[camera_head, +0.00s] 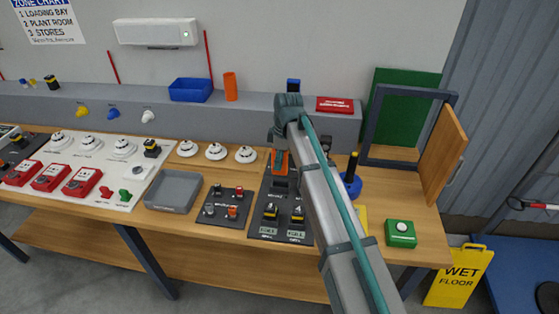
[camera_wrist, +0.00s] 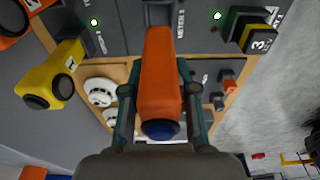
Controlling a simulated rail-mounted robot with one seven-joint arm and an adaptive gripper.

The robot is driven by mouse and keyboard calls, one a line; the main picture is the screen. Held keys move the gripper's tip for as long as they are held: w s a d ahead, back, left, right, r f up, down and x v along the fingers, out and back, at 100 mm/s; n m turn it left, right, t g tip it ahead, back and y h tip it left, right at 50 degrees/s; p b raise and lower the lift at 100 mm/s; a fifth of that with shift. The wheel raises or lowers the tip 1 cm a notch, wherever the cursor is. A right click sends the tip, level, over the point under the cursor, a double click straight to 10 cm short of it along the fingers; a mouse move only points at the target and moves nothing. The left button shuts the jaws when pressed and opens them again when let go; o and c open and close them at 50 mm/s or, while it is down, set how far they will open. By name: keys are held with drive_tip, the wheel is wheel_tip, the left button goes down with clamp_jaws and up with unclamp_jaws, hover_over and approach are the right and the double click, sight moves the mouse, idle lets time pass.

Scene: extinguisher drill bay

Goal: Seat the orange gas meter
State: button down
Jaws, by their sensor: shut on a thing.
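The orange gas meter (camera_wrist: 158,75) is a long block with a dark blue round end, held between the two fingers of my gripper (camera_wrist: 157,92). In the head view it is a small orange patch (camera_head: 280,162) at my gripper (camera_head: 281,150), over the upper part of the dark meter board (camera_head: 254,228). In the wrist view its far end reaches toward the dark board face (camera_wrist: 120,30), between two lit green lights. I cannot tell whether that end touches the board or is apart from it. My arm hides part of the board.
Yellow-topped units (camera_head: 271,212) stand on the board's lower part. To the left are a small dark tray of fittings (camera_head: 223,206) and a grey tray (camera_head: 174,190). A blue round-based object (camera_head: 351,184), a green button box (camera_head: 401,234) and an open cabinet door (camera_head: 443,155) lie right.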

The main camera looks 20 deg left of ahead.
drive_tip(key=shift+f+b, duration=1.15)
drive_tip(key=shift+f, duration=1.25)
drive_tip(key=shift+f+b, duration=0.45)
drive_tip(key=shift+f, duration=1.3)
idle(1.6)
drive_tip(key=c, duration=0.8)
unclamp_jaws()
drive_tip(key=o, duration=0.3)
drive_tip(key=shift+r, duration=0.1)
drive_tip(key=shift+r+p, duration=1.85)
drive_tip(key=shift+r, duration=1.55)
